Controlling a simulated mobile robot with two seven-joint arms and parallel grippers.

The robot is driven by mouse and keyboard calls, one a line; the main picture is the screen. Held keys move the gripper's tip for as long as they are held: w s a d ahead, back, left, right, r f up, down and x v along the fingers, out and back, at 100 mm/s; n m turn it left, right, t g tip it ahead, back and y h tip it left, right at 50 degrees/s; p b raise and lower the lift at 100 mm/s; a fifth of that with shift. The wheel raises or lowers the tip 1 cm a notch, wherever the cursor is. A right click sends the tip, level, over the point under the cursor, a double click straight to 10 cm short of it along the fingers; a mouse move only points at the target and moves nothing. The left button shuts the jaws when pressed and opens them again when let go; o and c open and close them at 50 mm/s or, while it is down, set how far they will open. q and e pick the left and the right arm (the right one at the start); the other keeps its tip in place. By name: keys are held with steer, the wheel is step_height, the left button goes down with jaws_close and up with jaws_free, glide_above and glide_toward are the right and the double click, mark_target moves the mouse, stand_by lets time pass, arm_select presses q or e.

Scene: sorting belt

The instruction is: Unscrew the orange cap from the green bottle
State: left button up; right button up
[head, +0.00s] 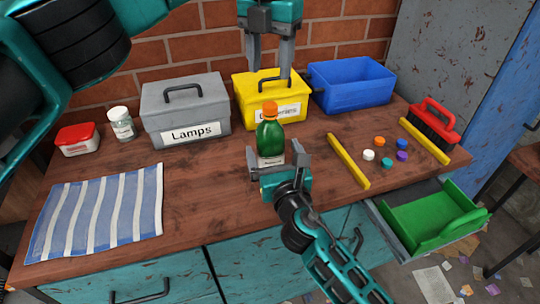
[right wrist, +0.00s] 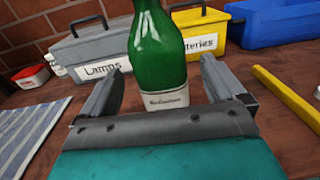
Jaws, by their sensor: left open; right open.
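The green bottle (head: 270,140) stands upright on the wooden bench near its middle, with the orange cap (head: 270,108) on top. In the right wrist view the green bottle (right wrist: 157,50) stands between and beyond my open fingers; its cap is out of that picture. My right gripper (head: 278,163) is open, low in front of the bottle, with its fingers toward the bottle's white-labelled base. My left gripper (head: 270,70) is open, pointing down above the yellow box, behind and higher than the cap, and holds nothing.
A grey Lamps box (head: 186,112), yellow Batteries box (head: 246,112) and blue bin (head: 352,85) line the back. Yellow bars (head: 347,160), several loose caps (head: 386,162) and a red brush (head: 432,122) lie right. A striped cloth (head: 98,212) lies left. A drawer (head: 430,220) stands open.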

steer(key=shift+x, duration=2.8)
